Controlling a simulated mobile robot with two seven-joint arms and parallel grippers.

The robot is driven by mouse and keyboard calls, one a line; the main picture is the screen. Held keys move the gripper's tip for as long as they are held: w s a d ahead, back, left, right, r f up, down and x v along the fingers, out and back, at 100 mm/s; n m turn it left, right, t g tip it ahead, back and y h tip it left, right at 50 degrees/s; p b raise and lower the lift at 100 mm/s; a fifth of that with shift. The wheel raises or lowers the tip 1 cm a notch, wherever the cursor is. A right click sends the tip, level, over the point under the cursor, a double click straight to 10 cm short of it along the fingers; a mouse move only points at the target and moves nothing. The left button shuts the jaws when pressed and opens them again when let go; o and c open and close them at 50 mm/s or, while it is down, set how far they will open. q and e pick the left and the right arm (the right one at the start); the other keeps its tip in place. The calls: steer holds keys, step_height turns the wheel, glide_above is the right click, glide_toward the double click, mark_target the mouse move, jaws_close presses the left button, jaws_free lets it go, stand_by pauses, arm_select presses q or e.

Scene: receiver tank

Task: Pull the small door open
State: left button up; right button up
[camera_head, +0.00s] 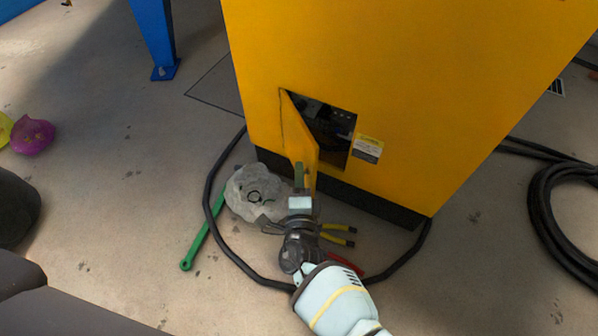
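The small door (296,130) is a yellow panel low on the front of a large yellow cabinet (400,70). It stands partly open, swung outward on its left side. The opening (335,128) behind it shows dark parts inside. My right gripper (303,175) is at the door's lower free edge, with its fingers close against the panel. From this angle I cannot tell whether the fingers are closed on the edge or only beside it. My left gripper is not in view.
A green tool (205,232), a grey crumpled cloth (254,193), yellow-handled pliers (338,235) and a red-handled tool (345,264) lie on the floor near my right arm. A black cable (215,180) loops around them. Coiled black hose (545,210) lies at right.

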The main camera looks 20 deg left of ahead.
steer(key=p+v, duration=0.4)
steer(key=v, duration=0.2)
steer(key=shift+s, duration=0.3)
steer(key=shift+r, duration=0.15)
